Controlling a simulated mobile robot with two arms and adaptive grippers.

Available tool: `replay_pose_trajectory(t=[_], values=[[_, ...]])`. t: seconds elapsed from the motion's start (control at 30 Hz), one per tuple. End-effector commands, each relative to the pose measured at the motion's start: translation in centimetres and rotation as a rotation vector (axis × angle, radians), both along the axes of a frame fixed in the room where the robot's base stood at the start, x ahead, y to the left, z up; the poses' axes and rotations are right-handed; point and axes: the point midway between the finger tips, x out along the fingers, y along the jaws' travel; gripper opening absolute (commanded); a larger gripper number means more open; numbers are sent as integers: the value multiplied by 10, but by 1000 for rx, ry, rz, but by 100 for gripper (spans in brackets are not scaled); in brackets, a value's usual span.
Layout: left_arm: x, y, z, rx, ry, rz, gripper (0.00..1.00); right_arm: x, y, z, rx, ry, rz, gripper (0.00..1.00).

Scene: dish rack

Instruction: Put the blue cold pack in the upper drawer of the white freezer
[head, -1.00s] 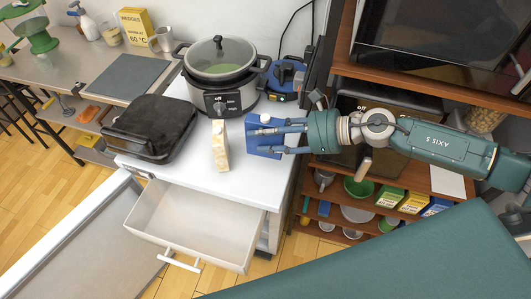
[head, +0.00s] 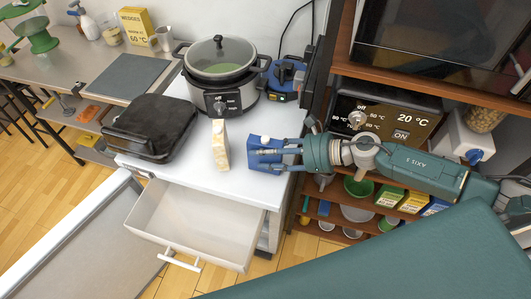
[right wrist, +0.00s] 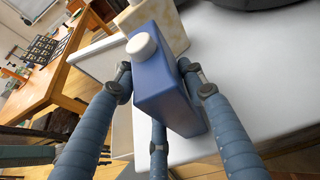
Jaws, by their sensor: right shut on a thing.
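The blue cold pack (head: 262,157) has a white round cap and stands above the right part of the white freezer top (head: 200,184). My right gripper (head: 270,152) is shut on it, with its fingers around its sides. The right wrist view shows the pack (right wrist: 166,85) between the fingers of the gripper (right wrist: 160,95). Whether its base touches the top is hard to tell. The upper drawer (head: 187,225) of the freezer is pulled out and looks empty. My left gripper is not in view.
A beige block-like item (head: 220,145) stands on the freezer top left of the pack. A black grill (head: 151,127) and a slow cooker (head: 221,75) stand behind. A wooden shelf with an oven (head: 385,117) is at right. The open drawer's front bears a white handle (head: 180,260).

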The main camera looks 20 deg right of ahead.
Motion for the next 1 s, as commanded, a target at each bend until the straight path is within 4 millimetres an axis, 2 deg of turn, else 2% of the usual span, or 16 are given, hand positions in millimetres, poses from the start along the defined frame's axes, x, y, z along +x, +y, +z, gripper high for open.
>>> replay_pose_trajectory(t=[0.1,0.13,0.2,0.47,0.63,0.9,1.0], values=[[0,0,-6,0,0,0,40,0,0,-4,1,-2,0,1],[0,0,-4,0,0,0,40,0,0,-3,0,0,0,46],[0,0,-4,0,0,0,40,0,0,-3,0,0,0,59],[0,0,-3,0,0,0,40,0,0,-3,0,0,0,59],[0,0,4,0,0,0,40,-1,-1,0,-1,1,0,59],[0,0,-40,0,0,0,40,-27,-43,2,-6,4,0,59],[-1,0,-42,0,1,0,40,-35,-57,13,-4,7,-2,59]])
